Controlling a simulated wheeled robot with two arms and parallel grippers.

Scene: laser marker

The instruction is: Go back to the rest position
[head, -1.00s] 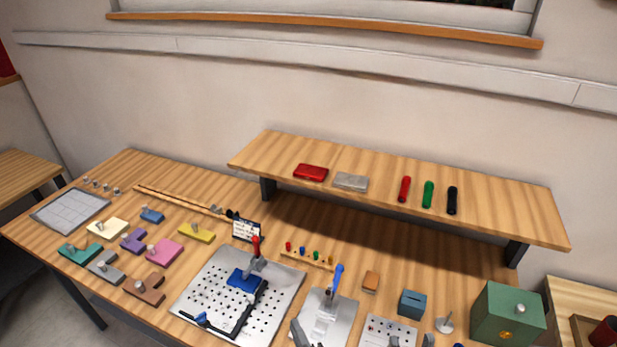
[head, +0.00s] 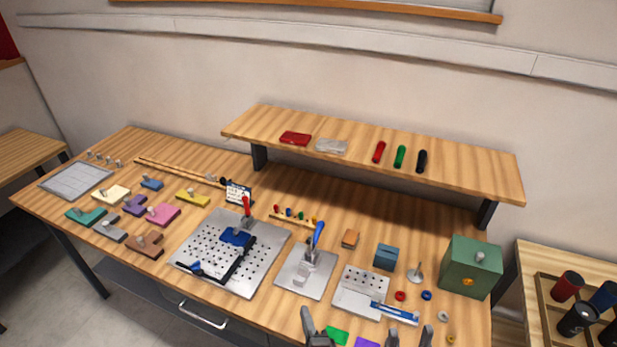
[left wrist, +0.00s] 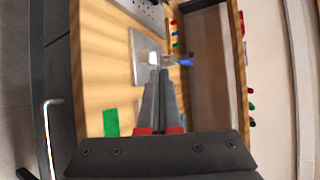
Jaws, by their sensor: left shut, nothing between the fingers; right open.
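My left gripper (head: 308,316) shows at the bottom of the head view, in front of the small metal plate with the blue-handled clamp (head: 316,240). In the left wrist view its two dark fingers (left wrist: 160,76) lie together with nothing between them. They point toward the clamp plate (left wrist: 143,52), and I cannot tell the exact gap to it. My right gripper (head: 410,336) is at the bottom edge, to the right of the left one. Its two fingers stand apart and nothing shows between them. Most of both arms is outside the head view.
The wooden bench (head: 130,150) carries a perforated plate (head: 205,235), coloured blocks, a green box (head: 470,267) and small rings. A raised shelf (head: 250,125) runs along the back. A green piece (head: 337,335) and a purple piece (head: 367,342) lie close to my grippers.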

